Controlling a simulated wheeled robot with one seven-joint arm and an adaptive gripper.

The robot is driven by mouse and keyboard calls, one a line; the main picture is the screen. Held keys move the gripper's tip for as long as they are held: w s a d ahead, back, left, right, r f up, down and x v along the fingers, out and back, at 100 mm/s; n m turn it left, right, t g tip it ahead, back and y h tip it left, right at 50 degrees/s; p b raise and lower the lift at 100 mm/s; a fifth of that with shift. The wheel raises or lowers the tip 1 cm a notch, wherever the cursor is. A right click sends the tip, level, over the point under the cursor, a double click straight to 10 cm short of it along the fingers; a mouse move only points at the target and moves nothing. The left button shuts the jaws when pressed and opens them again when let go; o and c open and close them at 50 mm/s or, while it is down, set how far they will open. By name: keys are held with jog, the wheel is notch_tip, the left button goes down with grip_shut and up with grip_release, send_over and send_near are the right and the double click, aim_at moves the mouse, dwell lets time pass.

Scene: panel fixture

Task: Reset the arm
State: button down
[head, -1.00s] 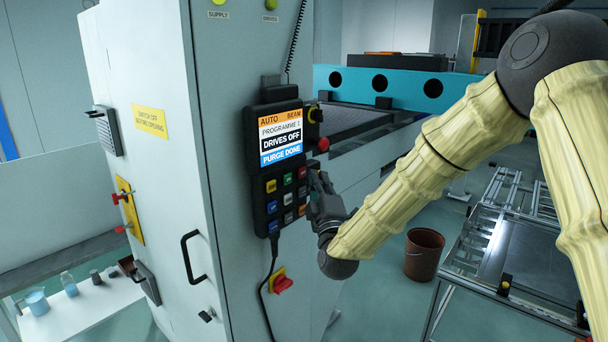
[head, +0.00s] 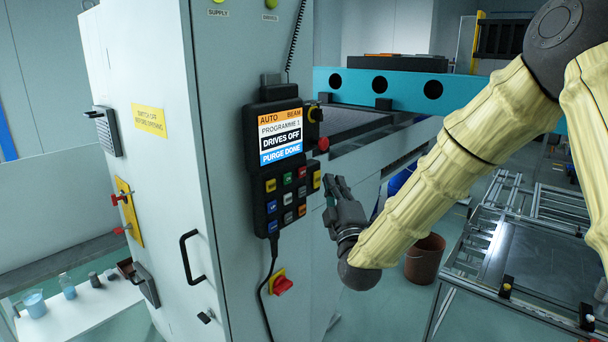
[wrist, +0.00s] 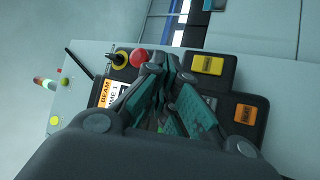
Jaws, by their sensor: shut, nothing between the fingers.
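My gripper (head: 338,188) is shut and empty, just right of the control pendant (head: 264,202) on the cabinet's front, and apart from it in the head view. The pendant's screen (head: 281,138) reads AUTO, BEAM, PROGRAMME 1, DRIVES OFF, PURGE DONE. Below it is a keypad of coloured buttons. A red mushroom button (head: 323,144) sits at the pendant's right side. In the wrist view the fingers (wrist: 178,98) cover much of the pendant. The red button (wrist: 139,57), a yellow key (wrist: 208,65) and an orange key (wrist: 245,114) show around them.
The grey cabinet (head: 150,190) has a black handle (head: 192,256) and a red rotary switch (head: 283,285). A brown bucket (head: 425,258) stands on the floor behind my arm. A roller table (head: 535,262) is at the right. Glassware stands on a white bench (head: 85,310) at lower left.

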dwell(0.4)
jog(key=s+d+f+m+g+h, duration=0.1)
jog(key=d+f+m+g, duration=0.15)
jog(key=f, duration=0.75)
jog(key=s+d+f+m+g, duration=0.1)
jog(key=f+g, duration=0.2)
jog(key=f, duration=0.7)
jog(key=s+d+f+m+g+h, duration=0.1)
jog(key=s+d+f+m+g, duration=0.15)
jog(key=s+f, duration=0.5)
jog(key=s+d+f+m+g+h, duration=0.1)
jog(key=s+d+f+m+g, duration=0.2)
jog(key=f, duration=0.8)
jog(key=s+d+f+m+g, duration=0.1)
jog(key=s+d+f+g, duration=0.1)
jog(key=s+f, duration=0.6)
jog(key=s+d+f+m+g+h, duration=0.1)
jog(key=s+d+f+m+g, duration=0.1)
jog(key=s, duration=0.8)
jog(key=s+d+f+m+g, duration=0.3)
jog(key=s+f, duration=0.4)
jog(key=s, duration=0.3)
jog(key=s+d+f+m+g+h+b, duration=0.1)
jog(key=s+d+f+g, duration=0.3)
jog(key=s, duration=0.6)
jog(key=shift+s+d+f+m+h, duration=0.15)
jog(key=shift+d+f+m+h, duration=0.2)
jog(key=shift+f+m, duration=0.45)
jog(key=shift+r, duration=0.1)
